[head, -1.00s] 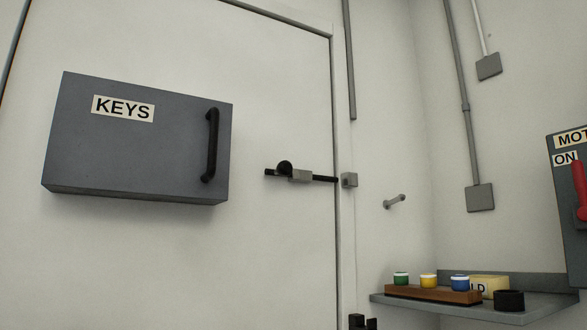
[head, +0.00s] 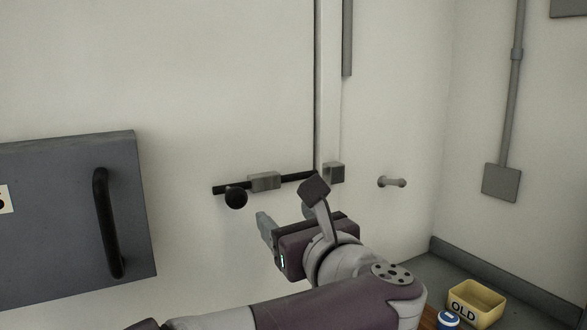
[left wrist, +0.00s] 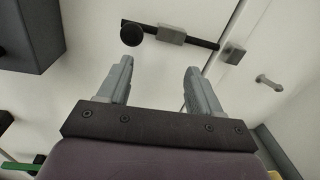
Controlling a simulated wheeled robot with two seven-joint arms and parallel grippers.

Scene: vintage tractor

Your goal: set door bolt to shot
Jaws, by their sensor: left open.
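The door bolt is a black rod (head: 222,188) with a round black knob (head: 235,197), running through a grey guide block (head: 264,181) on the pale door. The rod's right end is close to the grey keeper block (head: 334,172) on the frame, with a small gap seeming to show between them. The knob hangs left of the guide block. My left gripper (head: 284,212) is open and empty, below and right of the knob. In the left wrist view, its fingers (left wrist: 159,65) point up toward the bolt, with the knob (left wrist: 131,35) beyond the left fingertip. My right gripper is not in view.
A grey key cabinet (head: 60,225) with a black handle (head: 108,222) juts from the door at left. A small grey peg (head: 391,182) sticks out of the wall at right. A shelf (head: 470,262) at lower right holds a yellow box (head: 477,302) and a blue-topped item (head: 449,320).

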